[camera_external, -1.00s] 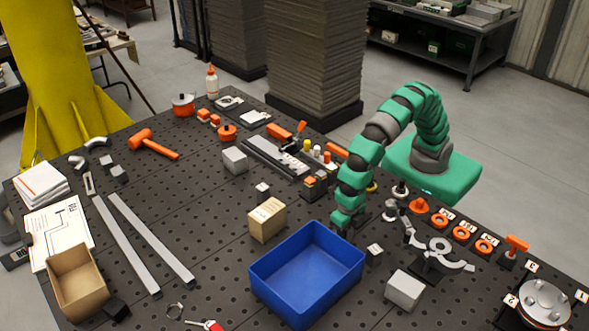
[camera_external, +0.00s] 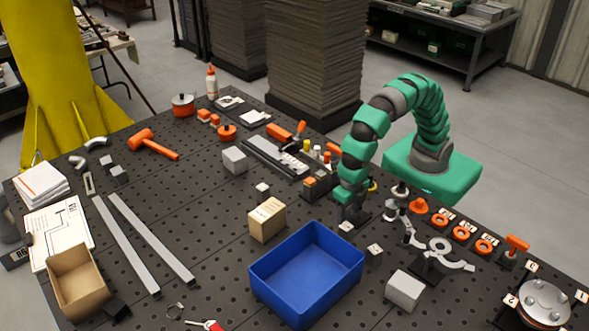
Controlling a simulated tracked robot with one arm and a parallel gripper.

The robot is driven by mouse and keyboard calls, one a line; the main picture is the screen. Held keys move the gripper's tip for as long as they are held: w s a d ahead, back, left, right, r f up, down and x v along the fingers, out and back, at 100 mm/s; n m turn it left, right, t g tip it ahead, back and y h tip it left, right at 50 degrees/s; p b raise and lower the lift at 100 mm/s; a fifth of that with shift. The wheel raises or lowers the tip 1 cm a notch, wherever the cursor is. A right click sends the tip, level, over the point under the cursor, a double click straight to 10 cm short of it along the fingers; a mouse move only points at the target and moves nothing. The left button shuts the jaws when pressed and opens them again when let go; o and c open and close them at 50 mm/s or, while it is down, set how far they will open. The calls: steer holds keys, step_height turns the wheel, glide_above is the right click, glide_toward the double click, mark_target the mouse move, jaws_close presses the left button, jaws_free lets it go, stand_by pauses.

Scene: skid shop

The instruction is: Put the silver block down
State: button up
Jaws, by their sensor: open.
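My gripper (camera_external: 348,216) is open just behind the far right corner of the blue bin (camera_external: 306,272), with its fingers pointing down. A small pale-topped block (camera_external: 347,227) sits on the bench right below the fingertips; whether it touches them, I cannot tell. A larger silver-grey block (camera_external: 404,290) rests on the bench right of the bin, apart from my gripper. Another grey block (camera_external: 235,160) stands at the back, left of the long dark rails. Which of these is the silver block is not clear.
A cardboard box (camera_external: 267,220) stands left of the bin. Metal clamp parts (camera_external: 436,250) and orange rings (camera_external: 461,233) are to the right.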

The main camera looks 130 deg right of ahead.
steer(key=shift+r, duration=1.3)
steer(key=shift+r, duration=0.15)
steer(key=s+d+r+m+t, duration=0.2)
steer(key=r+m+t, duration=0.25)
steer(key=r, duration=0.75)
steer(key=s+d+r+m+t, duration=0.1)
steer(key=r+m+t, duration=0.3)
steer(key=r, duration=0.7)
steer(key=s+d+r+m+t, duration=0.1)
steer(key=s+r+m+t, duration=0.2)
steer(key=s+r, duration=0.3)
steer(key=s+d+r+m+t, duration=0.1)
steer(key=s+r+m+t, duration=0.2)
steer(key=r, duration=1.1)
steer(key=s+m, duration=0.3)
steer(key=s, duration=0.1)
steer(key=shift+t, duration=0.35)
steer(key=shift+o, duration=1)
steer(key=shift+s+r+m, duration=0.25)
steer(key=shift+s+r, duration=0.1)
steer(key=shift+s, duration=0.05)
